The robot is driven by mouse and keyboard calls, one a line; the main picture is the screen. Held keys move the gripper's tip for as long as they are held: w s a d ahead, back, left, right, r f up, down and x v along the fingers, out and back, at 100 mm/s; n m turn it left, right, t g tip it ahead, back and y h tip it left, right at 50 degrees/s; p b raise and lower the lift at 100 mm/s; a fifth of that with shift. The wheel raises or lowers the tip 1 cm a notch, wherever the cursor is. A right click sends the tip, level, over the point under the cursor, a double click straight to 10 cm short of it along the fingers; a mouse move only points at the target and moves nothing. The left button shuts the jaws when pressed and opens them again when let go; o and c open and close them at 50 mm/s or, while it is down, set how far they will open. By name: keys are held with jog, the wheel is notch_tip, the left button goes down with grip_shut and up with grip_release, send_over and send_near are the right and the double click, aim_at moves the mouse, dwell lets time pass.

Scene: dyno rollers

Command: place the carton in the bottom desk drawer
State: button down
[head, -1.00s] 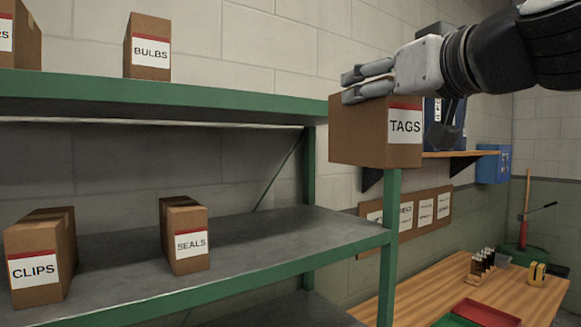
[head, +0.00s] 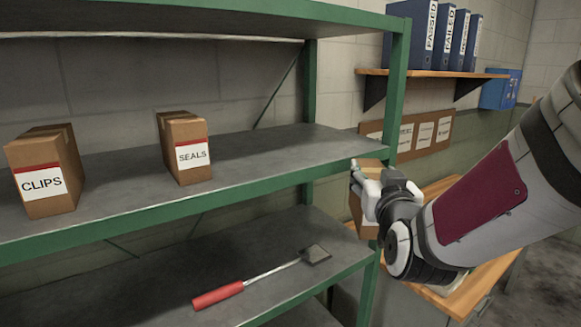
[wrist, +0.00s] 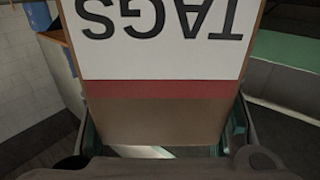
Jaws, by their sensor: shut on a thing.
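My gripper (head: 362,182) is shut on the brown TAGS carton (head: 367,226). In the head view the carton is held in the air by the right-hand post of the green rack, partly hidden behind the gripper. In the wrist view the carton (wrist: 165,112) fills the middle between the fingers, its white label and red stripe upside down. The wooden-topped desk (head: 492,268) is at the lower right, largely covered by my arm. Part of its pale front shows, but I cannot make out the bottom drawer.
The green rack's middle shelf (head: 120,185) holds the CLIPS carton (head: 45,170) and SEALS carton (head: 184,148). A red-handled tool (head: 262,276) lies on the shelf below. A wall shelf (head: 430,73) with blue binders is beyond the post.

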jog(key=w+d+f+m+h, duration=0.1)
jog(key=w+f+h, duration=0.1)
jog(key=f, duration=0.7)
jog(key=w+d+f+m+g+h, duration=0.1)
jog(key=w+f+h, duration=0.1)
jog(key=f, duration=0.8)
jog(key=shift+w+d+m, duration=0.4)
jog(key=shift+w, duration=0.4)
jog(key=shift+r, duration=0.2)
